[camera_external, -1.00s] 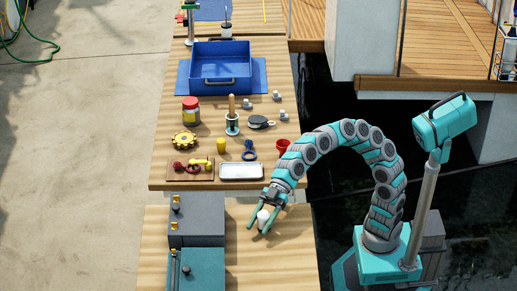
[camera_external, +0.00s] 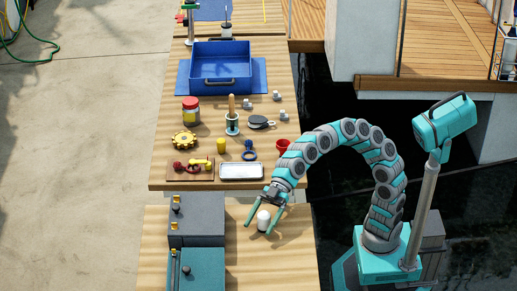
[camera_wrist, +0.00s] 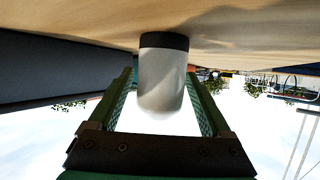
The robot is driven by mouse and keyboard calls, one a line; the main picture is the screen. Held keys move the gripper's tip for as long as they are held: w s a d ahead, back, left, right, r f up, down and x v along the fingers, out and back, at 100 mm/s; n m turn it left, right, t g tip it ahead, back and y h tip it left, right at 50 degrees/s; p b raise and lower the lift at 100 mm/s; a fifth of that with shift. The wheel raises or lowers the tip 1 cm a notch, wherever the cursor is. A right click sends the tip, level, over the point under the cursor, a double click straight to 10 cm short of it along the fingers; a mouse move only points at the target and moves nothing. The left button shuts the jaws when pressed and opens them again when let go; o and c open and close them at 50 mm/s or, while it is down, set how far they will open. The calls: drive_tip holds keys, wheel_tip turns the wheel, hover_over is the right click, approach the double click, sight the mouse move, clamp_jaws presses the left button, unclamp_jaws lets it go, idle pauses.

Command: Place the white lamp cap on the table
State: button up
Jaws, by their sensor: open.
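The white lamp cap (camera_external: 263,220) stands upright on the near wooden table (camera_external: 245,262), to the right of a grey box. In the wrist view the white lamp cap (camera_wrist: 162,80) has a dark band at its end against the table surface. My gripper (camera_external: 258,228) is open, with one finger on each side of the cap. In the wrist view, gaps show between the cap and both green fingers of my gripper (camera_wrist: 162,88), so they do not appear to touch it.
A grey box (camera_external: 200,218) and a teal box (camera_external: 200,272) stand at the left of the near table. A white tray (camera_external: 241,171), a red cup (camera_external: 283,145) and several small items sit on the farther table. Bare wood lies in front of the cap.

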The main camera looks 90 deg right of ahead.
drive_tip(key=v, duration=1)
drive_tip(key=shift+s+d+r, duration=0.1)
drive_tip(key=shift+d, duration=0.2)
drive_tip(key=shift+s+d+r, duration=0.2)
drive_tip(key=shift+s+d, duration=0.1)
drive_tip(key=shift+d, duration=0.1)
